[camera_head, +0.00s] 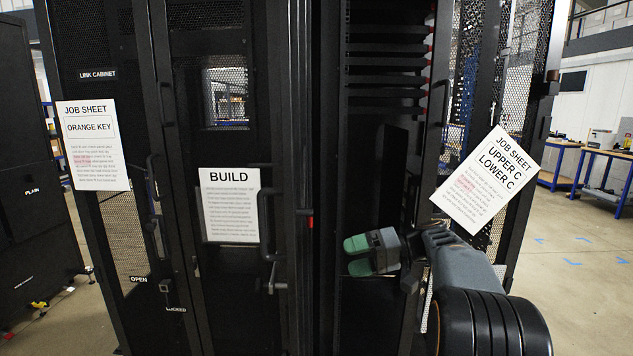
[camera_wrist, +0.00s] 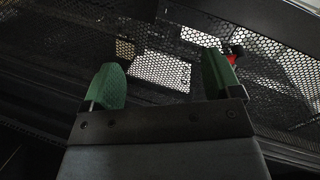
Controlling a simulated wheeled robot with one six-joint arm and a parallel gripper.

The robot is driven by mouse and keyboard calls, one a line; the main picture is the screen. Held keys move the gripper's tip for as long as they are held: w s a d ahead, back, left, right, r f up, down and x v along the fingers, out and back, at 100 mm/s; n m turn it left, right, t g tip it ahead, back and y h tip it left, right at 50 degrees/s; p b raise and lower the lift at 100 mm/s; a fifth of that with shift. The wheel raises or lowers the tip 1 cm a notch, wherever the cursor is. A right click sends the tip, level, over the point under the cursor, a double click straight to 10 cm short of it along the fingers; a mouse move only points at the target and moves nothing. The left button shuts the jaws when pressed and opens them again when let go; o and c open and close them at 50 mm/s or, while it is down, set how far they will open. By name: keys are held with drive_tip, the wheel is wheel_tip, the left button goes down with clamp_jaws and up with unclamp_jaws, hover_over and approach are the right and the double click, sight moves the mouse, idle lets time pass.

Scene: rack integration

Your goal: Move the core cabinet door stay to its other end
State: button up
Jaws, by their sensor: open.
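My gripper (camera_head: 351,256) reaches into the open cabinet right of the middle in the head view. In the wrist view my gripper (camera_wrist: 160,75) has its two green fingers well apart, with nothing between them. The cabinet's perforated door (camera_head: 497,110) stands open at the right and carries a tilted job sheet (camera_head: 486,180) reading "UPPER C, LOWER C". No name plate for the core cabinet is readable. A small red part (camera_wrist: 235,54) shows just beyond the right fingertip in the wrist view; I cannot tell whether it belongs to the door stay. I cannot clearly make out the stay.
Left of the open cabinet are black cabinet doors with a "BUILD" sheet (camera_head: 231,205) and an "ORANGE KEY" sheet (camera_head: 93,146), under a "LINK CABINET" label (camera_head: 98,75). A door handle (camera_head: 273,235) sticks out. Blue workbenches (camera_head: 603,160) stand far right, with open floor before them.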

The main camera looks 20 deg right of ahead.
drive_tip(key=w+d+r+n+y+p, duration=0.1)
drive_tip(key=d+r+n+y+p, duration=0.1)
drive_tip(key=d+r+p, duration=0.45)
drive_tip(key=r+x, duration=0.2)
drive_tip(key=x, duration=1.2)
drive_tip(key=shift+a+r+t+b, duration=0.2)
drive_tip(key=shift+a+t+b, duration=0.2)
drive_tip(key=shift+a+b, duration=0.05)
drive_tip(key=shift+w, duration=0.1)
drive_tip(key=shift+f, duration=0.1)
drive_tip(key=c, duration=0.8)
